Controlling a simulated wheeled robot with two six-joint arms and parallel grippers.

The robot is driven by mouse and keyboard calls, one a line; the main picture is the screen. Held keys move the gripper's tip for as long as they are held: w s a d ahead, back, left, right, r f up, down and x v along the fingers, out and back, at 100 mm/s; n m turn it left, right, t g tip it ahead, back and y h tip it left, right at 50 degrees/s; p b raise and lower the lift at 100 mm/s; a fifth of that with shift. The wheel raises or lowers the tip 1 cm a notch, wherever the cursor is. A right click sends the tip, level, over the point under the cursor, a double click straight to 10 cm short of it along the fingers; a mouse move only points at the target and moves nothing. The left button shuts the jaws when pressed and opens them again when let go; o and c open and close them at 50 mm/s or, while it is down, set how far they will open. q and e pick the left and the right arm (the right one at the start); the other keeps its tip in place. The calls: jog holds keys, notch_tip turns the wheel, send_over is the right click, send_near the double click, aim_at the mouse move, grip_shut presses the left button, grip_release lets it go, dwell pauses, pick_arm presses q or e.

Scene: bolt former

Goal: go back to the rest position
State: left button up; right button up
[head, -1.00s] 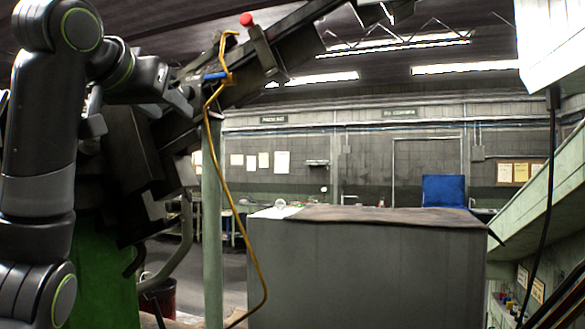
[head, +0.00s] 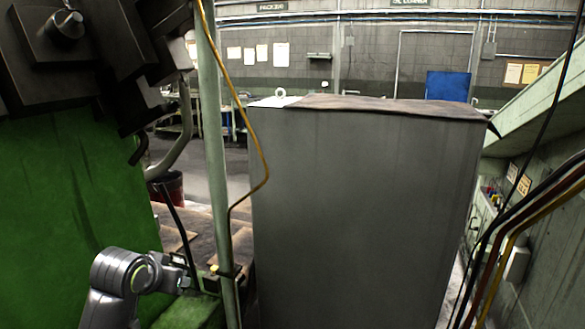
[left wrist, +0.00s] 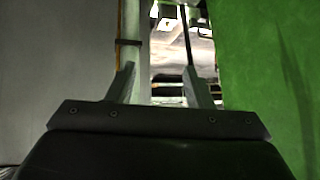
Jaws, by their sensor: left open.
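My left gripper (head: 192,277) is low at the lower left of the head view, in front of the green machine body (head: 75,205). In the left wrist view, the same gripper (left wrist: 158,78) has its two fingers apart, with nothing held between them. A thin dark rod (head: 177,228) stands tilted close to the gripper in the head view. Whether they touch cannot be told. My right gripper is in neither view.
A pale green post (head: 215,170) with a yellow cable (head: 262,160) stands just right of my left gripper. A large grey cabinet (head: 365,210) fills the middle. Dark machine parts (head: 110,55) overhang at upper left. Cables (head: 530,215) hang at the right.

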pick_arm(q)
jog(key=s+a+f+n+g, duration=0.1)
jog(key=s+a+f+g, duration=0.15)
jog(key=s+f, duration=1.35)
jog(key=s+a+f+n+g+y, duration=0.1)
jog(key=s+f+g, duration=0.15)
jog(key=s, duration=0.85)
jog(key=s+a+f+g+y, duration=0.1)
jog(key=s+f, duration=0.3)
jog(key=s, duration=0.7)
notch_tip(320, 180, down, 26)
jog(key=a, duration=0.1)
jog(key=s+d+f+g, duration=0.1)
jog(key=s+f+g, duration=0.1)
jog(key=s+f, duration=1.2)
jog(key=shift+s+f+h, duration=0.25)
jog(key=shift+s+h, duration=0.15)
